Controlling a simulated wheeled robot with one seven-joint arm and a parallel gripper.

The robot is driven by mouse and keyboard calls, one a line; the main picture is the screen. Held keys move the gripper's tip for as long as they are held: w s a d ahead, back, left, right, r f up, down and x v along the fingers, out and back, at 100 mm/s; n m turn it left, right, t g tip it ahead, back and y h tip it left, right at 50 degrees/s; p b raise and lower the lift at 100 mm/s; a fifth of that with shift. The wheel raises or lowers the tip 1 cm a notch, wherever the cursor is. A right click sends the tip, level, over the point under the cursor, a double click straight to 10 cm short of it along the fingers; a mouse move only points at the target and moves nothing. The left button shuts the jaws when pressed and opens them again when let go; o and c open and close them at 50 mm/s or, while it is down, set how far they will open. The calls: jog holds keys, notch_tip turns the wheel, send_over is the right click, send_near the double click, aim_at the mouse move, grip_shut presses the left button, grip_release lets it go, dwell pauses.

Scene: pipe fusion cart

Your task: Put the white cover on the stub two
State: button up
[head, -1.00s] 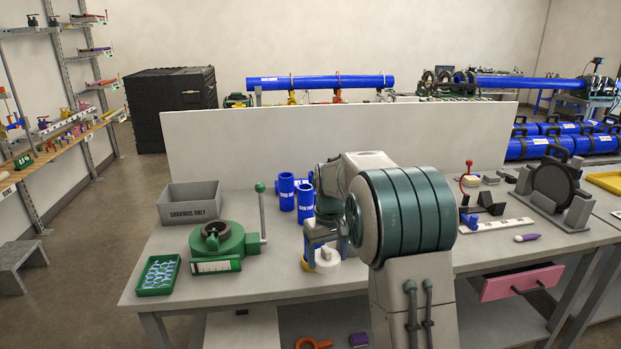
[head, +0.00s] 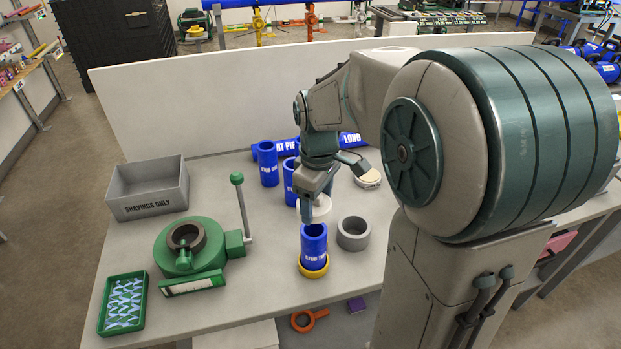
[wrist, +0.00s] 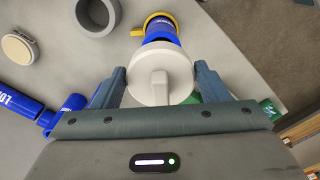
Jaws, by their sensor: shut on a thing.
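The white cover (wrist: 158,84) is a round disc with a raised grip bar, held between the two fingers of my gripper (wrist: 161,72). In the head view the white cover (head: 322,207) shows beside my gripper (head: 314,205), partly hidden by it. Stub two (head: 313,248) is a blue upright pipe piece with white lettering, standing at a yellow ring (head: 314,270). In the wrist view stub two (wrist: 161,31) is partly hidden behind the cover. The cover is close to stub two's upper end; I cannot tell whether they touch.
A grey ring (head: 353,234) stands right of stub two. A beige disc (head: 369,179) is at the back right. A green clamp tool (head: 180,250), a grey shavings bin (head: 148,192) and a green tray (head: 123,303) are left.

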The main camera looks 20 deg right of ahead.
aim_at(317, 230)
jog(key=shift+s, duration=0.1)
dwell(0.3)
jog(key=shift+f+b, duration=1.95)
jog(key=shift+f, duration=0.45)
jog(key=shift+f+b, duration=1.25)
jog(key=shift+f, duration=0.4)
jog(key=o, duration=1)
jog(key=shift+r, duration=0.1)
notch_tip(317, 230, up, 14)
jog(key=shift+f+b, duration=0.15)
jog(key=shift+b, duration=0.15)
